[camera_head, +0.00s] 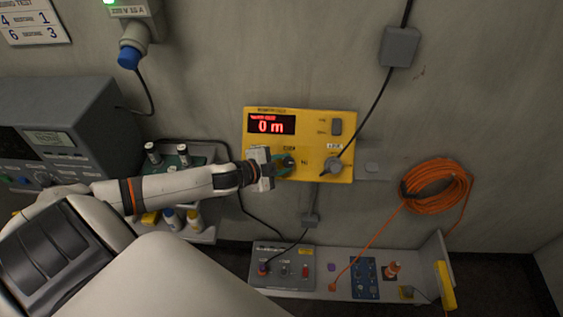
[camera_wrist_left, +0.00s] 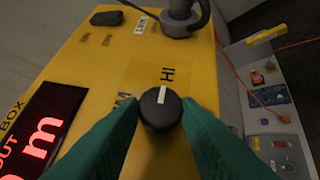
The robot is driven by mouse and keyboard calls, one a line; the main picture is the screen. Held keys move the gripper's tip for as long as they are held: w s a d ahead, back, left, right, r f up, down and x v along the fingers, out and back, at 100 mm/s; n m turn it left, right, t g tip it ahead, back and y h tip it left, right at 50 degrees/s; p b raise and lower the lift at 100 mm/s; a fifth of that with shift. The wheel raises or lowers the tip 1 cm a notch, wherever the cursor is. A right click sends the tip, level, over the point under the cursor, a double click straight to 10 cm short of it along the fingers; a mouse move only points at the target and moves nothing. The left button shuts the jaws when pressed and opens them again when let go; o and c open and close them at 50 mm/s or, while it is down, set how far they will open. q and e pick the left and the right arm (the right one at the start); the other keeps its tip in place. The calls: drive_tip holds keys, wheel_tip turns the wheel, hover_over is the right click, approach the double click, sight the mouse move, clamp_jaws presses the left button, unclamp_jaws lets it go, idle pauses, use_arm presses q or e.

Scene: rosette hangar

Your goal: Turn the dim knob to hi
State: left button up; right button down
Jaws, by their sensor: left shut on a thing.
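The black dim knob (camera_wrist_left: 160,108) sits on the yellow box (camera_wrist_left: 110,52), with the tips of my left gripper (camera_wrist_left: 160,115) on either side of it. My left gripper is shut on the knob. The knob's white mark points up in the left wrist view, roughly toward the printed HI label (camera_wrist_left: 168,74). The DIM label is partly hidden by a finger. In the head view my left gripper (camera_head: 284,164) reaches the front of the yellow box (camera_head: 317,122) from the left; the knob is mostly hidden there. My right gripper is not in view.
The box has a red display (camera_head: 271,125) reading "0 m", a dark switch (camera_head: 336,127) and a grey cable connector (camera_head: 333,165). A shelf (camera_head: 333,290) with small devices is below. An orange cable coil (camera_head: 437,184) hangs at right. A grey instrument (camera_head: 60,140) stands at left.

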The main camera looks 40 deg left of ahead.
use_arm(q)
drive_tip(key=o, duration=1)
drive_tip(key=shift+w, duration=0.1)
drive_tip(key=shift+c, duration=0.2)
drive_tip(key=shift+s+a, duration=0.1)
drive_tip(key=shift+s, duration=0.4)
drive_tip(key=b+v, duration=0.1)
drive_tip(key=v, duration=1)
drive_tip(key=shift+r, duration=0.2)
